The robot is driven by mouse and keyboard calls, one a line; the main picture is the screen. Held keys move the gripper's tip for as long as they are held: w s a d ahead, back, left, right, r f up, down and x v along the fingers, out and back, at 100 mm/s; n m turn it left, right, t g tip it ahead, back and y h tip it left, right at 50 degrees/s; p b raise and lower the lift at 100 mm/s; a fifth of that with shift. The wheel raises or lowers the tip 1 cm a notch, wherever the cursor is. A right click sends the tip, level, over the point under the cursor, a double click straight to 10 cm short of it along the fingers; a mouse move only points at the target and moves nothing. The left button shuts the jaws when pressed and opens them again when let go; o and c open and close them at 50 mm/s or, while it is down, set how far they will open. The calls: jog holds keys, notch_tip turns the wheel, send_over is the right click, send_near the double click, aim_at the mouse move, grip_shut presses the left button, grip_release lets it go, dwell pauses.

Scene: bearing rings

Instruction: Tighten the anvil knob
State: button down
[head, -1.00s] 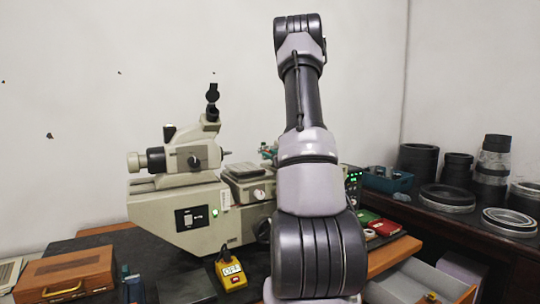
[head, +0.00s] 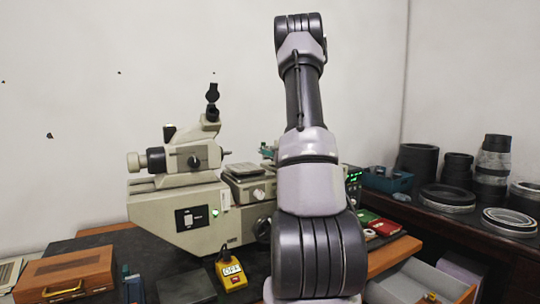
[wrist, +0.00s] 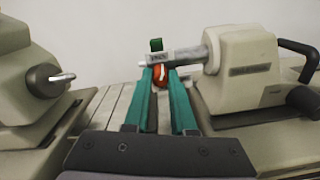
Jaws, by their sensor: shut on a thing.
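The orange-red knob (wrist: 161,73) shows in the wrist view between my fingertips, just below a grey metal cylinder that reaches left from a beige housing (wrist: 245,62). I take it for the anvil knob. My gripper (wrist: 160,82) has two teal fingers, shut on the knob from both sides. The fingers hide the knob's flanks. A small green piece (wrist: 156,45) stands on top of the cylinder. In the head view, the beige measuring machine (head: 165,211) stands on the dark bench, and my arm hides its right part, the knob and my gripper.
In the wrist view, a beige block with a metal spindle (wrist: 55,80) is at left and a dark handle (wrist: 300,52) at right. In the head view, a yellow meter (head: 232,274), a wooden box (head: 66,272) and dark rings (head: 446,195) lie around. A drawer (head: 435,282) is open.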

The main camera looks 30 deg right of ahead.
jog(key=m, duration=1.2)
jog(key=shift+d, duration=0.1)
jog(key=shift+m, duration=0.4)
jog(key=c, duration=0.7)
grip_release()
jog(key=shift+c, duration=0.2)
jog(key=shift+s, duration=0.1)
jog(key=s, duration=1)
jog(key=shift+s+a, duration=0.3)
jog(key=shift+a, duration=0.05)
jog(key=shift+r, duration=0.1)
